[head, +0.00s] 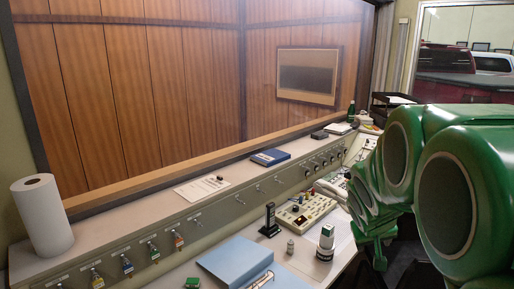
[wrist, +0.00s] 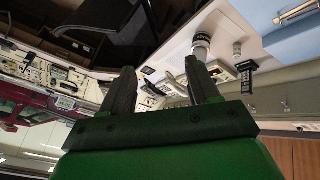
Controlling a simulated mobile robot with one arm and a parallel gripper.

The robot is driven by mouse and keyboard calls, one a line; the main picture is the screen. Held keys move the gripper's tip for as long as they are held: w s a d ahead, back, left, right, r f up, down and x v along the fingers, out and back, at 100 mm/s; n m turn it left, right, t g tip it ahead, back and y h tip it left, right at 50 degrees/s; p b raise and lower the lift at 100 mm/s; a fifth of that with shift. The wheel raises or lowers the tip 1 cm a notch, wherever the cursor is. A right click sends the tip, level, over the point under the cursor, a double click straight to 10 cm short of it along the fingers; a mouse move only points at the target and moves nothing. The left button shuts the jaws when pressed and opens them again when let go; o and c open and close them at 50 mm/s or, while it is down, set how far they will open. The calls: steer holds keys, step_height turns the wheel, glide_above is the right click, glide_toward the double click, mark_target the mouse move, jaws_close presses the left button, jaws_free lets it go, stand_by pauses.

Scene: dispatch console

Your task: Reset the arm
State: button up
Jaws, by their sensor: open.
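My gripper (wrist: 163,82) shows in the wrist view with its two dark fingers spread apart and nothing between them. My green arm (head: 420,180) fills the right side of the head view, folded close to the camera. In the head view the fingers cannot be made out clearly. In the wrist view the desk, with a white and dark container (wrist: 200,42) and a black stand (wrist: 247,72), lies beyond the fingertips, and the picture is strongly tilted. The gripper appears apart from these things.
The console desk holds a blue binder (head: 236,262), a small bottle (head: 290,247), a control panel (head: 305,210) and a phone (head: 333,187). A paper roll (head: 44,215) stands on the left of the ledge, with a blue book (head: 270,157) further along. Keys hang below the ledge.

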steer(key=s+a+g+y, duration=0.1)
steer(key=s+a, duration=0.3)
steer(key=s, duration=0.6)
steer(key=s+a+f+g+y, duration=0.1)
steer(key=s+a+g, duration=0.2)
steer(key=s, duration=0.7)
steer(key=s+a+g+y, duration=0.1)
steer(key=s+a+g, duration=0.1)
steer(key=s+a, duration=0.5)
steer(key=s, duration=0.4)
steer(key=shift+f+g+y, duration=0.3)
steer(key=shift+g+y, duration=0.1)
